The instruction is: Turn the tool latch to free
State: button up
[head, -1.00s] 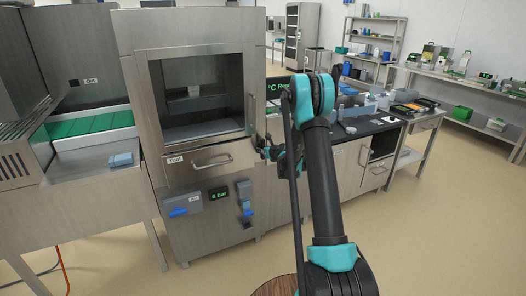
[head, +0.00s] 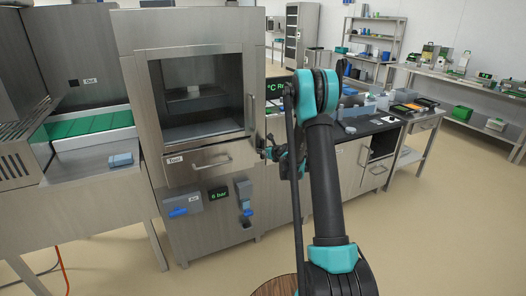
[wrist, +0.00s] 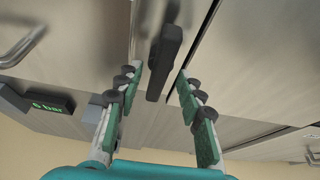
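The tool latch (wrist: 165,60) is a dark, elongated lever on the steel front of the sealer. In the wrist view it stands roughly upright, slightly tilted, at the upper middle. My gripper (wrist: 160,82) is open, with one green-padded finger on each side of the latch and visible gaps to it. I cannot tell how deep the fingers reach along it. In the head view my gripper (head: 269,153) is at the right front edge of the sealer (head: 180,32), and the latch cannot be made out there. The drawer (head: 195,164) labelled "Tool" is beside it on the left.
A display reading "6 bar" (head: 218,193) and a blue-handled valve (head: 246,205) are below the drawer. The drawer's bar handle (wrist: 22,45) is at the left in the wrist view. A dark-topped counter (head: 365,127) stands to the right. The floor in front is clear.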

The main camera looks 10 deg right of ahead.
jog(key=v, duration=0.9)
jog(key=shift+s, duration=0.3)
jog(key=shift+r, duration=0.1)
